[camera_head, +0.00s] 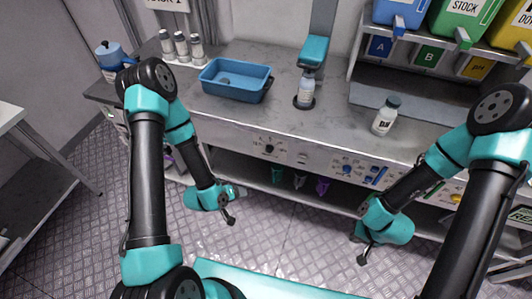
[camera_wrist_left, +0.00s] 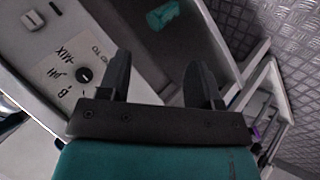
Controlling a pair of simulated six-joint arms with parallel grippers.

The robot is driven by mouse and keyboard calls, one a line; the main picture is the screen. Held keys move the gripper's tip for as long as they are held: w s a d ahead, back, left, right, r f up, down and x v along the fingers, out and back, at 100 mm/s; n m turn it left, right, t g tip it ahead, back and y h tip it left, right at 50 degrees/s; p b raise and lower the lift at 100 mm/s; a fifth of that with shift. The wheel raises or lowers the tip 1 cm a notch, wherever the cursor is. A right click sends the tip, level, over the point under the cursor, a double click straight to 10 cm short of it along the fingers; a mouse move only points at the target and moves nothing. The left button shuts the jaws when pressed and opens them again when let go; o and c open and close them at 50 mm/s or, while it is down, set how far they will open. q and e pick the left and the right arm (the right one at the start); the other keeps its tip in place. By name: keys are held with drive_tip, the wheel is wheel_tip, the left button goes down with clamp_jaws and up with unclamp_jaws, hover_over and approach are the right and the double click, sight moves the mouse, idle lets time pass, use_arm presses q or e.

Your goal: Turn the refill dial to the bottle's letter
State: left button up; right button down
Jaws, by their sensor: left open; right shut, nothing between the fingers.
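The refill dial (camera_head: 269,148) is a small black knob on the counter's front panel. It also shows in the left wrist view (camera_wrist_left: 83,74), with the marks B and MIX beside it; its setting is too small to tell. My left gripper (camera_head: 233,207) is open and empty, below and left of the dial. My right gripper (camera_head: 363,251) is shut and empty.
A blue tray (camera_head: 236,94) and several small jars stand on the counter's left. Bins marked A (camera_head: 379,47) and B (camera_head: 428,56) sit on the right rack. Floor space before the counter is free.

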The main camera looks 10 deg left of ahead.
sight(267, 151)
use_arm(q)
wheel_tip(267, 151, up, 6)
drive_tip(key=w+n+t+h, duration=0.2)
drive_tip(key=n+t, duration=0.5)
drive_tip(key=t, duration=0.1)
drive_tip(key=shift+w+a+n+t+h, duration=0.25)
drive_tip(key=shift+w+n+t+h, duration=0.05)
drive_tip(key=shift+w+f, duration=0.1)
drive_tip(key=shift+w, duration=0.05)
drive_tip(key=x, duration=1.7)
drive_tip(key=shift+c, duration=0.3)
drive_tip(key=c, duration=0.8)
drive_tip(key=shift+c, duration=0.2)
